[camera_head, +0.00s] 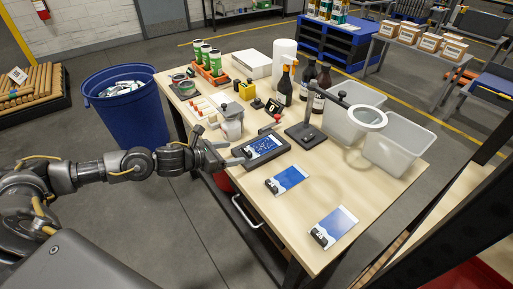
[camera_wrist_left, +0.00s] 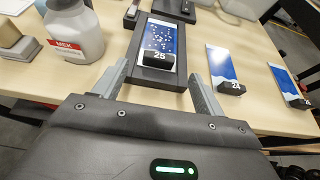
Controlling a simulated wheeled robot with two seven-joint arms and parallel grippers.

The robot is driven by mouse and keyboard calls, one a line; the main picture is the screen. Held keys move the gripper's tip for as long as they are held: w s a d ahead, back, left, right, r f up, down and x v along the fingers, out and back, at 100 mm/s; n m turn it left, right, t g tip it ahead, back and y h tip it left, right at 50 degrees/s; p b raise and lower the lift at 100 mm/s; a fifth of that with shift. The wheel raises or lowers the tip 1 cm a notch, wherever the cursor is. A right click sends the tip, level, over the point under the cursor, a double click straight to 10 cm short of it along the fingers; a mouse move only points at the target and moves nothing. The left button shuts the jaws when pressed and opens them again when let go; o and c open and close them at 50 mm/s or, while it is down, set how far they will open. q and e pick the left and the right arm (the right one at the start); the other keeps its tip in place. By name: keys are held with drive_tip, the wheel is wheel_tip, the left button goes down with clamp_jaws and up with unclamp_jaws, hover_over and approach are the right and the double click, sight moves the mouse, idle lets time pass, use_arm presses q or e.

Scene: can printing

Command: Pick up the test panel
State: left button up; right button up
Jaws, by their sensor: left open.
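A blue-and-white test panel (camera_head: 264,146) with white specks lies in a dark tray (camera_head: 283,150) on the wooden table. In the left wrist view the speckled panel (camera_wrist_left: 160,36) has a black block (camera_wrist_left: 157,63) marked 25 at its near end. My left gripper (camera_head: 236,160) is open at the tray's near left side. In the left wrist view its fingers (camera_wrist_left: 158,82) are apart, just short of the block, with nothing between them. Two plain blue-and-white panels (camera_head: 287,180) (camera_head: 334,227) lie to the right, each with a black block. My right gripper is not in view.
A white bottle (camera_wrist_left: 73,32) labelled MEK stands left of the tray. A stand with a ring lamp (camera_head: 368,117), dark bottles (camera_head: 307,80) and clear bins (camera_head: 398,143) stand beyond. A blue barrel (camera_head: 128,110) stands left of the table (camera_head: 310,252).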

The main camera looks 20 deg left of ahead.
sight(242, 149)
use_arm(q)
drive_tip(key=p+x, duration=0.2)
drive_tip(key=x, duration=0.3)
drive_tip(key=shift+c, duration=0.5)
drive_tip(key=c, duration=1.1)
drive_tip(key=shift+o, duration=0.2)
drive_tip(key=shift+r, duration=0.1)
drive_tip(key=shift+r, duration=0.3)
wheel_tip(242, 149, up, 9)
drive_tip(key=b, duration=0.2)
